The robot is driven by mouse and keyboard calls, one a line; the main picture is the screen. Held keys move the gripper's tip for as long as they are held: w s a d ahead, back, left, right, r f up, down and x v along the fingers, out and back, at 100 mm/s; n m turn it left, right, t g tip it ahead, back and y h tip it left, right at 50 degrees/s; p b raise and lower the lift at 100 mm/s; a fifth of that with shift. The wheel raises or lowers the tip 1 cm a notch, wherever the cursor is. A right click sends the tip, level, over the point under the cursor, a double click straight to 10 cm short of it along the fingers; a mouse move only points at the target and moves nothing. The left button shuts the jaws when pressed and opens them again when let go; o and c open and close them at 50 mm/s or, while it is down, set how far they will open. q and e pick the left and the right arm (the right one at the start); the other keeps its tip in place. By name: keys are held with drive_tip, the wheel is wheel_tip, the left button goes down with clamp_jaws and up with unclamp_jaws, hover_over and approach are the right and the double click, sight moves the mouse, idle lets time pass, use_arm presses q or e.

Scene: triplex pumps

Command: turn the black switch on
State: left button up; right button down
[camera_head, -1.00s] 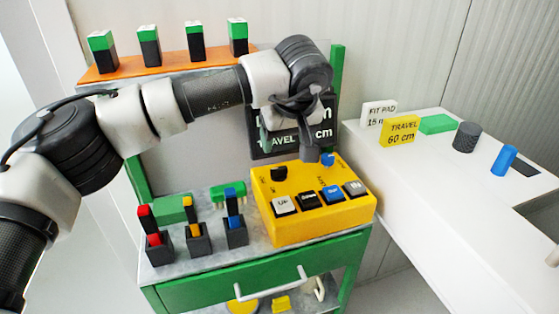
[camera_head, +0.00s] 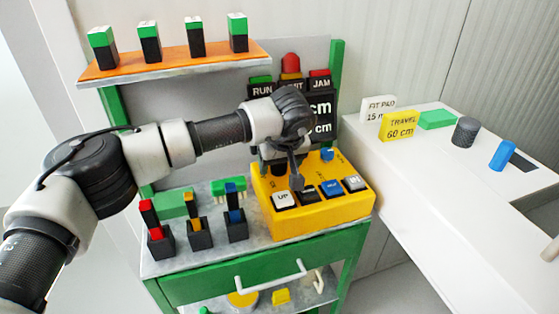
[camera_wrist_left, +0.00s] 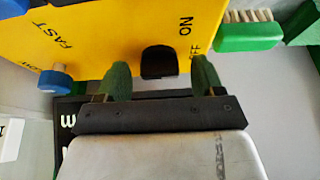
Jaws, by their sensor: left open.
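The black switch (camera_wrist_left: 158,62) sits on the yellow control box (camera_head: 325,216). In the left wrist view it lies between and just beyond the two green fingertips of my left gripper (camera_wrist_left: 162,80), with a gap on each side. ON and OFF labels are printed beside it. In the head view my left gripper (camera_head: 281,166) is low over the back left of the box and hides the switch. The gripper is open and holds nothing. Which way the switch is set, I cannot tell. My right gripper is not in view.
A blue knob (camera_head: 327,154) and several push buttons share the box top. Levers with red, yellow and blue tops (camera_head: 234,218) stand to its left. A green brush (camera_wrist_left: 250,32) lies near the box. A RUN and JAM sign panel (camera_head: 291,86) stands behind.

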use_arm(q)
drive_tip(key=c, duration=0.9)
drive_tip(key=shift+n, duration=0.3)
drive_tip(key=shift+d+n+y+b, duration=0.15)
drive_tip(key=shift+n+y+b, duration=0.25)
drive_tip(key=shift+n, duration=0.5)
drive_tip(key=n+g+y, duration=0.1)
drive_tip(key=n, duration=0.2)
drive_tip(key=shift+w+n, duration=0.1)
drive_tip(key=shift+n, duration=0.2)
drive_tip(key=n+g, duration=0.1)
drive_tip(key=n, duration=0.2)
drive_tip(key=n+g+y+p, duration=0.1)
drive_tip(key=n, duration=0.1)
drive_tip(key=shift+w+d+r+n, duration=0.1)
drive_tip(key=shift+w+n, duration=0.05)
drive_tip(key=shift+n, duration=0.25)
